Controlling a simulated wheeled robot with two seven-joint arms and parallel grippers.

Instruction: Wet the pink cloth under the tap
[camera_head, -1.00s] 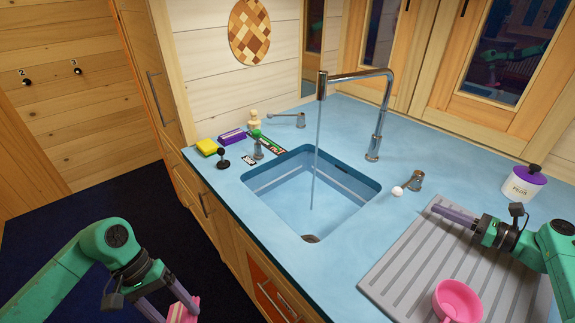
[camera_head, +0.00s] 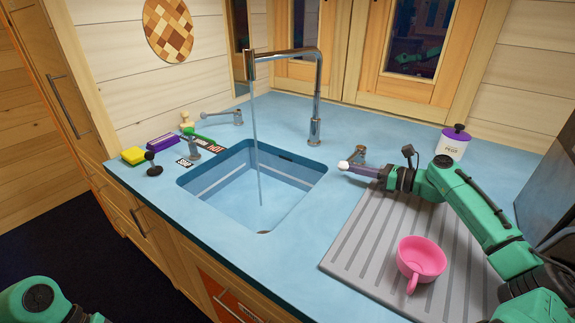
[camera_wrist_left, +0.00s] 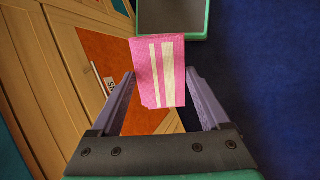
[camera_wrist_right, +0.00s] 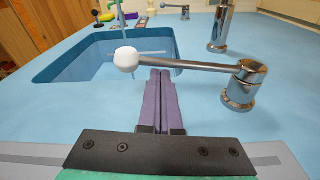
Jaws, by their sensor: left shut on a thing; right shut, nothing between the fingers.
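The pink cloth (camera_wrist_left: 158,75), with pale stripes, is held folded between the fingers of my left gripper (camera_wrist_left: 160,95). The head view shows only part of my left arm, so the cloth is hidden there. The tap (camera_head: 316,95) runs a thin stream of water (camera_head: 256,150) into the sink (camera_head: 285,190). My right gripper (camera_head: 352,168) is shut and empty at a metal lever with a white knob (camera_wrist_right: 127,59), right of the sink. Its fingertips (camera_wrist_right: 160,78) are just at the lever arm (camera_wrist_right: 185,64), close to the knob; I cannot tell whether they touch.
A ribbed drainboard (camera_head: 345,240) bears a pink mug (camera_head: 420,260). A white jar with purple lid (camera_head: 453,143) stands behind. Left of the sink are a yellow sponge (camera_head: 133,155), a purple box (camera_head: 163,140), a black knob (camera_head: 153,165) and other levers (camera_head: 237,116).

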